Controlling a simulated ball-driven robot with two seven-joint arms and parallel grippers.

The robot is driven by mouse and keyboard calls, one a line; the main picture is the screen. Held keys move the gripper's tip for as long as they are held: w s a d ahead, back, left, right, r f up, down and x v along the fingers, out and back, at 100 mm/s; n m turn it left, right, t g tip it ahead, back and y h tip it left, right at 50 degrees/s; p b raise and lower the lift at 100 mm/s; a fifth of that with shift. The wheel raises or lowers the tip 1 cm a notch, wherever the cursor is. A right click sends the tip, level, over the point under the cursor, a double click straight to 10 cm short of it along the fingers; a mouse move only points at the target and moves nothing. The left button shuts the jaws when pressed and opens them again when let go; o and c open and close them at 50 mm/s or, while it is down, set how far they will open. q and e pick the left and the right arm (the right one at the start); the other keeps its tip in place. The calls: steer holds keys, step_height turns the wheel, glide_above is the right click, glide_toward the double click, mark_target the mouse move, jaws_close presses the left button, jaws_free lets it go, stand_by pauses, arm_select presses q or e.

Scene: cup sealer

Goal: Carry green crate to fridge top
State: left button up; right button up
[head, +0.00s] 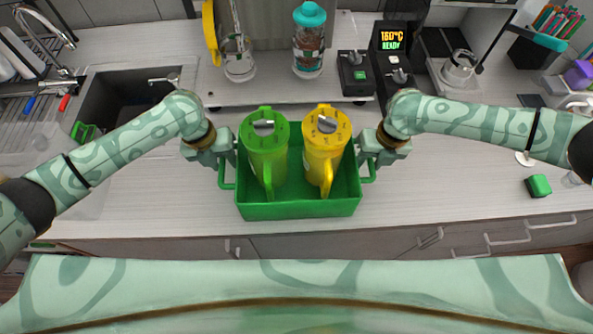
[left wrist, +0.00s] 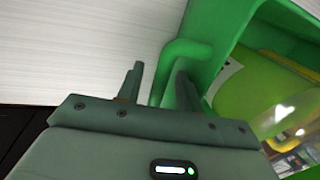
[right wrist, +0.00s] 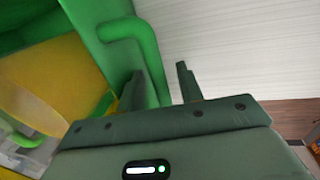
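The green crate (head: 300,209) stands on the light counter near its front edge. It holds a green pitcher (head: 266,155) and a yellow pitcher (head: 325,150), both upright. My left gripper (head: 226,168) is at the crate's left handle (left wrist: 188,48). In the left wrist view its fingers (left wrist: 158,90) are apart, one on each side of the handle, with a gap at the outer finger. My right gripper (head: 368,166) is at the right handle (right wrist: 128,28). Its fingers (right wrist: 161,88) are likewise apart around that handle. I cannot make out the fridge top.
Behind the crate, a raised shelf holds a turquoise-lidded jar (head: 309,45), a glass jug (head: 238,62) and a machine with a lit display (head: 391,37). A sink (head: 125,100) is at left. A small green block (head: 538,186) lies at right. Counter beside the crate is clear.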

arm_select(q)
jaws_close()
arm_select(e)
jaws_close()
arm_select(q)
steer(key=shift+w+r, duration=0.15)
steer(key=shift+r, duration=0.05)
arm_select(e)
steer(key=shift+w+r, duration=0.1)
steer(key=shift+r, duration=0.1)
